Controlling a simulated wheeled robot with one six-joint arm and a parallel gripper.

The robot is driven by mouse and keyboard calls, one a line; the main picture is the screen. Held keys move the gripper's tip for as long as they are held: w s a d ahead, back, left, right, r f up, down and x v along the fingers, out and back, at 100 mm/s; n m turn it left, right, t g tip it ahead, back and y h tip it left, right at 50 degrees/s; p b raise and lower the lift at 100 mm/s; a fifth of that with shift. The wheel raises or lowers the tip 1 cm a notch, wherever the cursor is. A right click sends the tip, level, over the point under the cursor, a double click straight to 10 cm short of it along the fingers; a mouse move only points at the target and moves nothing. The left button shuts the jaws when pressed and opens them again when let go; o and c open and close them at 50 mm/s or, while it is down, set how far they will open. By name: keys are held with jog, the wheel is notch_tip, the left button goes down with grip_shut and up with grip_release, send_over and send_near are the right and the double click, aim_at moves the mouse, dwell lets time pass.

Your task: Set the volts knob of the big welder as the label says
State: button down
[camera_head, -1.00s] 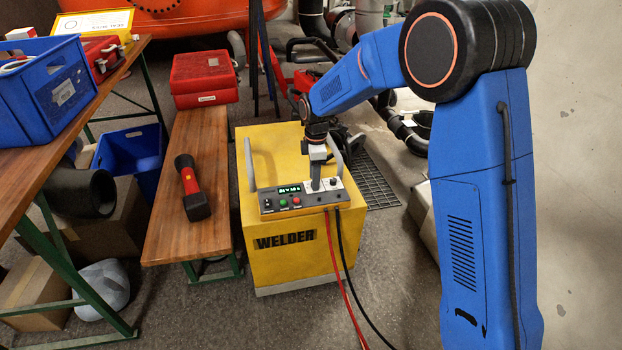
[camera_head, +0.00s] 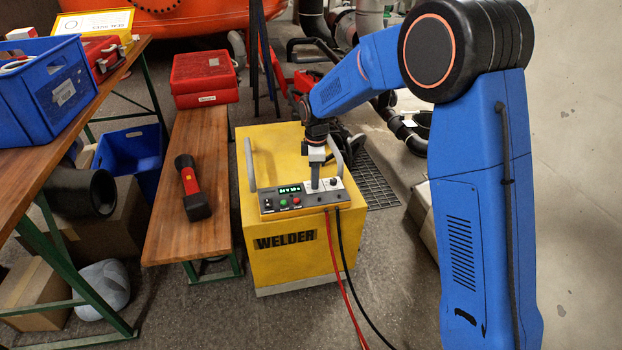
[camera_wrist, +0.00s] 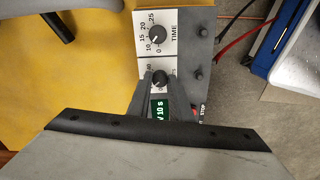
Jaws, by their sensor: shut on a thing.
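The big welder (camera_head: 262,215) is a yellow box marked WELDER, with a grey control panel on its top front edge. My gripper (camera_head: 315,186) points down at that panel. In the wrist view my gripper (camera_wrist: 160,82) is shut on the black volts knob (camera_wrist: 160,77), one finger on each side. The fingers cover much of this knob's scale. The time knob (camera_wrist: 157,36), with its white TIME scale, is beside it and free. The green display (camera_head: 289,189) is lit; in the wrist view "V 10 s" shows, the volts figure is hidden.
Two grey handles (camera_head: 250,165) rise from the welder's top, one close to my gripper. Red and black cables (camera_head: 340,265) hang from its front. A bench (camera_head: 190,235) with a red-black torch stands left.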

jog(key=m, duration=0.3)
jog(key=shift+m, duration=2.4)
jog(key=c, duration=1.6)
grip_release()
jog(key=shift+s, duration=0.1)
jog(key=shift+r, duration=0.1)
jog(key=shift+r, duration=8.7)
